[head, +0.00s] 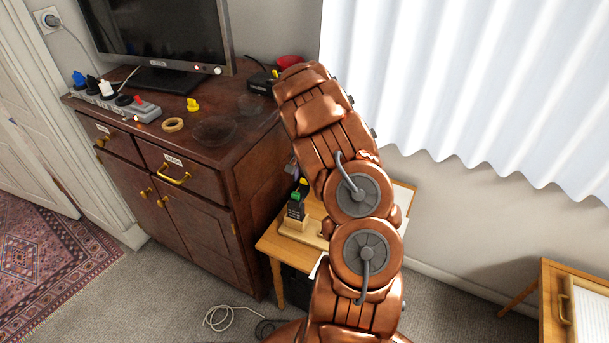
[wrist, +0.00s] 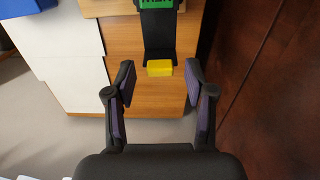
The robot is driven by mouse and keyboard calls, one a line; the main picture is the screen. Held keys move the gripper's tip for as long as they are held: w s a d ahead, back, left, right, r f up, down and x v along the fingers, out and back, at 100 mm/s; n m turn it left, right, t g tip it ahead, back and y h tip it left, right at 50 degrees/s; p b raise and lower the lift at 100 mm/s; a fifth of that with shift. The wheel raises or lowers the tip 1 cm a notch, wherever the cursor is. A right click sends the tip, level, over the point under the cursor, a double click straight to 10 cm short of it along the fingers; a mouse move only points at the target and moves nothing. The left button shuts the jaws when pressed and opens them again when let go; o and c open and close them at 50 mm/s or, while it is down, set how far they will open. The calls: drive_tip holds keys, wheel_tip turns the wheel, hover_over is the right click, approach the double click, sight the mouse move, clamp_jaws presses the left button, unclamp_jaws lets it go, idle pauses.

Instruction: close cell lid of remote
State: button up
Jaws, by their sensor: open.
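The remote (head: 297,209) looks like a dark handset leaning in a wooden stand on the small table. In the wrist view the black remote (wrist: 157,32) shows a green piece (wrist: 156,4) at the top edge and a yellow piece (wrist: 160,68) at its near end. The yellow piece may be the cell lid; I cannot tell how far it is open. My gripper (wrist: 160,66) is open, with one finger on each side of the yellow piece and gaps between. In the head view my arm hides most of the gripper.
The small wooden table (head: 268,243) stands beside the dark cabinet (head: 245,190), whose side is close on the right in the wrist view. White sheets (wrist: 80,85) lie left of the remote. A television, power strip and tape ring (head: 173,125) are on the cabinet. A cable lies on the floor.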

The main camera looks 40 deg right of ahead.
drive_tip(key=shift+f, duration=0.2)
drive_tip(key=shift+c, duration=0.3)
clamp_jaws()
idle(0.3)
